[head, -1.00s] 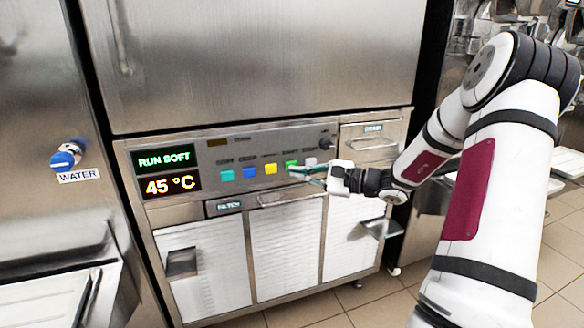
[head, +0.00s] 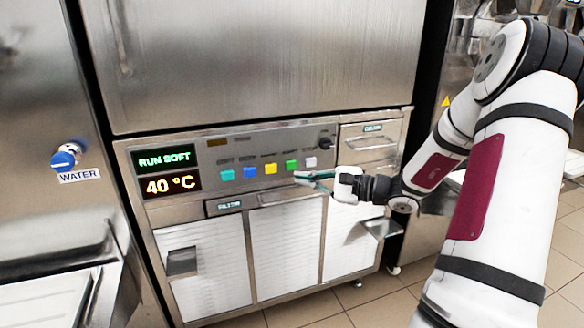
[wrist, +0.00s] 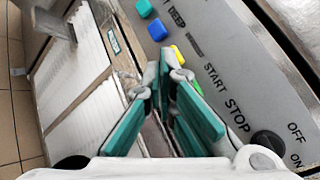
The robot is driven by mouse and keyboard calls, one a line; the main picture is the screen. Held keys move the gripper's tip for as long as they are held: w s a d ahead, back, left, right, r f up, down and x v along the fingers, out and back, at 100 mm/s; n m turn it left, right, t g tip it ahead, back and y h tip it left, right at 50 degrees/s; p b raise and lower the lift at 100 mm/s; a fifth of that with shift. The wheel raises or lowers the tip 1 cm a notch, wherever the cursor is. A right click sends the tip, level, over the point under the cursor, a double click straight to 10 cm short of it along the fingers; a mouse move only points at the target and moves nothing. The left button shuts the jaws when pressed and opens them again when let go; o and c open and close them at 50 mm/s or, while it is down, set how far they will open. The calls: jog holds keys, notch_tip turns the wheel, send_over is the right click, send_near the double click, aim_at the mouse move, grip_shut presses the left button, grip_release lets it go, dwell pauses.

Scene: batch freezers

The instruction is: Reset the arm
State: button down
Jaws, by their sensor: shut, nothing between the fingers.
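My gripper (head: 305,178) is shut and empty, in front of the freezer's control panel (head: 215,153), just below the green button (head: 291,166) and the pale button (head: 310,162). A gap between the fingers and the buttons seems to show, but its depth is hard to judge. In the wrist view my teal-padded fingers (wrist: 168,60) meet at the tips beside the yellow button (wrist: 178,54) and partly cover the green one. The START and STOP labels are readable there. The display (head: 168,172) reads "RUN SOFT" and "40 °C".
A knob (head: 326,141) marked OFF and ON is at the panel's right end. Below are white louvred doors (head: 285,245) and a protruding metal handle (head: 182,262). A blue WATER tap (head: 66,157) is at left. Tiled floor (head: 370,310) shows at the lower right.

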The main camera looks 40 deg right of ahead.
jog(key=s+a+r+n+g+y, duration=0.1)
jog(key=s+a+n+g, duration=0.3)
jog(key=a, duration=0.4)
jog(key=s+a+r+n+g, duration=0.2)
jog(key=s+a+n+g, duration=0.15)
jog(key=a, duration=0.45)
jog(key=s+a+r+n+g+y, duration=0.1)
jog(key=s+a+n+g, duration=0.25)
jog(key=a, duration=0.55)
jog(key=s+a+n+g+h, duration=0.2)
jog(key=s, duration=0.5)
jog(key=s+a+n+g+h, duration=0.3)
jog(key=s, duration=0.3)
jog(key=s+d+n+t+h, duration=0.1)
jog(key=s+d+n+h, duration=0.4)
jog(key=s, duration=0.7)
notch_tip(320, 180, up, 34)
jog(key=d+t+p, duration=0.1)
jog(key=t+p, duration=0.3)
jog(key=p, duration=2.8)
jog(key=shift+w+d+m+h, duration=0.2)
jog(key=shift+m+h, duration=0.1)
jog(key=shift+m, duration=0.1)
